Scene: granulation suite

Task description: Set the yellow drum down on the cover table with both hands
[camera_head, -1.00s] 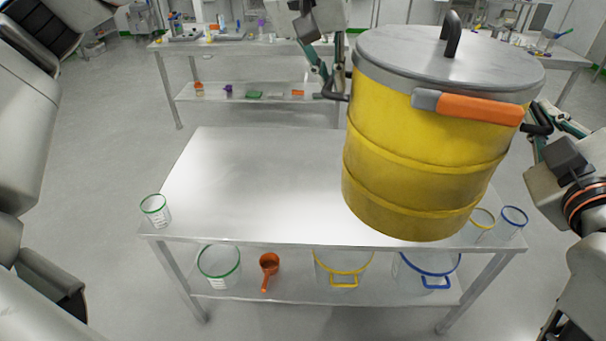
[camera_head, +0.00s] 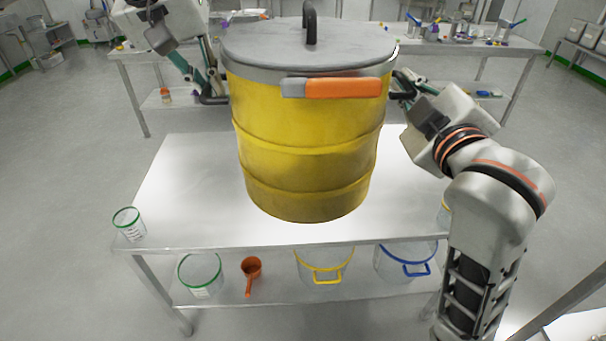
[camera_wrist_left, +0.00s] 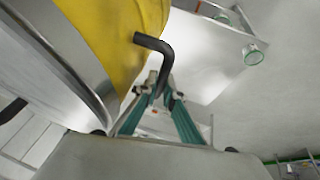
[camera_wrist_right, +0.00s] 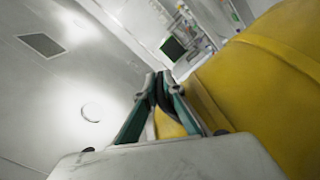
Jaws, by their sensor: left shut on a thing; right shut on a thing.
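The yellow drum (camera_head: 305,150), with a grey lid and an orange grip on its front, is upright over the middle of the cover table (camera_head: 175,195). No contact shadow shows under it; it appears held above the top. My left gripper (camera_head: 212,90) is shut on the black side handle at the drum's left. That handle (camera_wrist_left: 160,45) shows between the fingers in the left wrist view. My right gripper (camera_head: 403,88) is at the drum's right side, shut on the handle there.
A green-rimmed beaker (camera_head: 129,223) stands at the table's front left corner. Another vessel at the right is mostly hidden by my right arm. Several containers and an orange scoop (camera_head: 251,272) are on the lower shelf. The tabletop left of the drum is clear.

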